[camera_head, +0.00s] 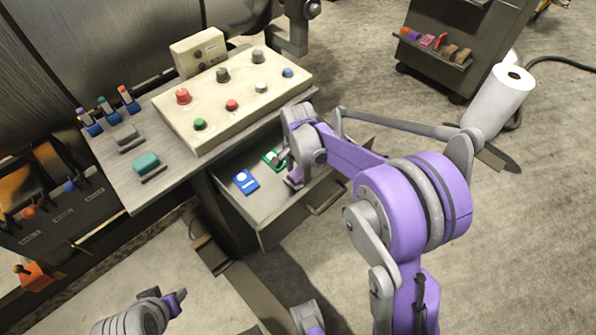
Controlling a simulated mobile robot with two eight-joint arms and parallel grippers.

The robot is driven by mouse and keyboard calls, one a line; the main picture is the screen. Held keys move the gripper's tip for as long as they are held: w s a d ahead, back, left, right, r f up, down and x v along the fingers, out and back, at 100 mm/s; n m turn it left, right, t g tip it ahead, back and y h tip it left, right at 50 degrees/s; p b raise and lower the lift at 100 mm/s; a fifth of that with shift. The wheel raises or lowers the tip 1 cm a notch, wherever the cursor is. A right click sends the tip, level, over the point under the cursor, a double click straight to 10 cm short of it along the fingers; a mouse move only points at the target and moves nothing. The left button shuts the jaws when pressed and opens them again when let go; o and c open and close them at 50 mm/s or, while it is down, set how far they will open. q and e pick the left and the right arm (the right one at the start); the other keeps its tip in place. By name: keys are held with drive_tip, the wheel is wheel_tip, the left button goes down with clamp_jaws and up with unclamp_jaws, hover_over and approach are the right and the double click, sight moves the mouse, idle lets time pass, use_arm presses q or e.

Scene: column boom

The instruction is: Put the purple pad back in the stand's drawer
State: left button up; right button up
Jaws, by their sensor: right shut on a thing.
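The stand's drawer (262,212) is pulled open below the slanted worktop. A blue pad (246,181) lies in its left part, and a green pad (272,157) lies farther back, partly covered by my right gripper. My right gripper (287,171) reaches into the space over the drawer and is shut on the purple pad (295,178). Only a small purple patch of the pad shows, and I cannot tell whether it touches the drawer floor. My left gripper (178,299) is low at the left, over the floor, away from the drawer; its jaw opening is unclear.
A cream control box (232,95) with colored knobs stands on the worktop (165,185) above the drawer. A teal block (147,164) and a grey block (126,137) lie beside it. A grey cart (435,60) and a white paper roll (499,103) stand at the right.

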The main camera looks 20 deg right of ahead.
sight(298, 173)
drive_tip(key=shift+f, duration=0.4)
drive_tip(key=o, duration=1.2)
drive_tip(key=shift+c, duration=0.2)
drive_tip(key=shift+r, duration=0.15)
wheel_tip(298, 173, up, 10)
drive_tip(key=shift+r+p, duration=0.25)
drive_tip(key=shift+p, duration=0.2)
drive_tip(key=shift+r, duration=0.1)
